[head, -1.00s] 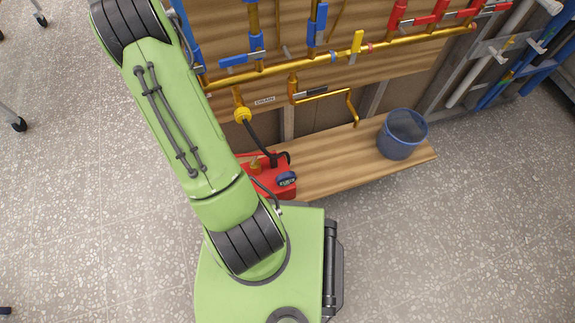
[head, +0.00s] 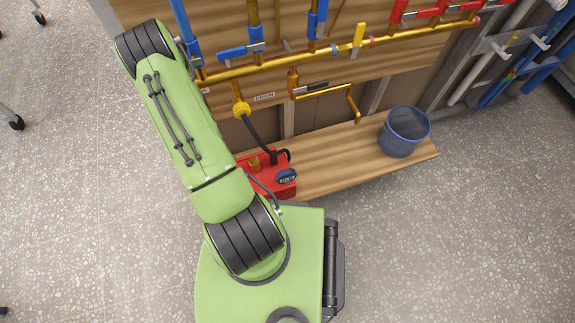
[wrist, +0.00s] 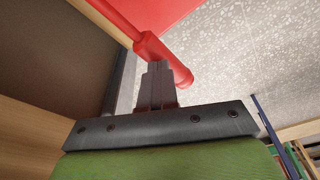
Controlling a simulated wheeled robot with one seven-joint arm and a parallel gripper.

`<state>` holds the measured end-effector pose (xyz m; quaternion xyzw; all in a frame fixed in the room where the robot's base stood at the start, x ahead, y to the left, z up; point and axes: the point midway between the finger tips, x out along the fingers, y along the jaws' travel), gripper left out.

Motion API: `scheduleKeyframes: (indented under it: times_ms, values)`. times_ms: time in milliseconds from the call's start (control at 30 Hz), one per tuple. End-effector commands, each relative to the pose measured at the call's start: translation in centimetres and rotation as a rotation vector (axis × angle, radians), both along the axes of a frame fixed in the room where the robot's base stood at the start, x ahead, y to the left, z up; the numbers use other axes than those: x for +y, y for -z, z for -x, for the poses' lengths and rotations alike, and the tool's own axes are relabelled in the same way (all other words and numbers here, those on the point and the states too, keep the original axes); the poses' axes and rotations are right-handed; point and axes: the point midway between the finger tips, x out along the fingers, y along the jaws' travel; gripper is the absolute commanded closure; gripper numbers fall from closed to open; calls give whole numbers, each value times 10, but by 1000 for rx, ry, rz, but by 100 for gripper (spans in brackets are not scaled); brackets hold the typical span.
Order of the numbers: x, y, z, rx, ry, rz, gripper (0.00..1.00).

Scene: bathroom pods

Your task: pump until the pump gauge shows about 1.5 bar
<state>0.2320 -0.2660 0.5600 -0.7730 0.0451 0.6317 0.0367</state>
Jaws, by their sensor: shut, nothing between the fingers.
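The red pump (head: 284,189) stands on the wooden shelf beside my arm, which covers its left part in the head view. Its round dark gauge (head: 286,176) faces up; its digits are too small to read. A black hose (head: 253,134) runs from the pump up to a yellow fitting. In the wrist view, a red pump handle (wrist: 171,64) runs from the top left down to the middle. My gripper (wrist: 157,68) is shut, its fingertips close to the handle with nothing between them. I cannot tell if they touch it. The gripper is hidden in the head view.
A blue bucket (head: 404,132) stands at the right end of the wooden shelf (head: 335,157). Brass pipes (head: 290,67) with blue, yellow and red valve levers run along the wooden wall above. Speckled floor (head: 460,240) is clear at the right.

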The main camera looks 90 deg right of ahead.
Motion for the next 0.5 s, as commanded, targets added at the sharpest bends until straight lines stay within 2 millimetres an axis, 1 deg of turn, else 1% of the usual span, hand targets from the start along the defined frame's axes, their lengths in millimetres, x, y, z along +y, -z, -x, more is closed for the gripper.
scheduleKeyframes:
  times_ms: [67, 500]
  values:
    - [-1, -3, 1, 2, 1, 1, 100]
    - [-1, -88, 0, -1, 1, 2, 100]
